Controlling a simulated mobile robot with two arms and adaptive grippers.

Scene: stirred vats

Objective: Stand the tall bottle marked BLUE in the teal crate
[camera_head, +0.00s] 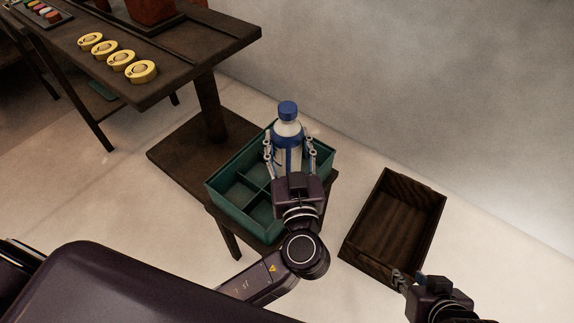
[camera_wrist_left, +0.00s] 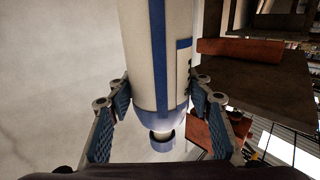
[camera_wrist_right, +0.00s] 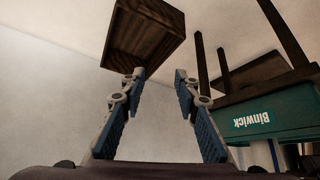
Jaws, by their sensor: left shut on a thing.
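The tall bottle (camera_head: 288,130) is pale with a blue cap and blue bands. In the left wrist view it (camera_wrist_left: 172,55) fills the middle, with only part of a blue marking showing. My left gripper (camera_head: 290,142) is shut on it, one finger on each side, and holds it about upright at the teal crate's (camera_head: 232,208) back right part. The crate is divided into compartments and stands on a low dark table. The bottle's base is hidden behind the gripper, so I cannot tell whether it touches the crate floor. My right gripper (camera_wrist_right: 158,78) is open and empty.
An empty dark wooden box (camera_head: 392,225) is on the right, beside my right gripper. A higher dark table (camera_head: 190,60) at the upper left carries several yellow rings (camera_head: 141,72). The low table (camera_head: 185,150) has bare room left of the crate.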

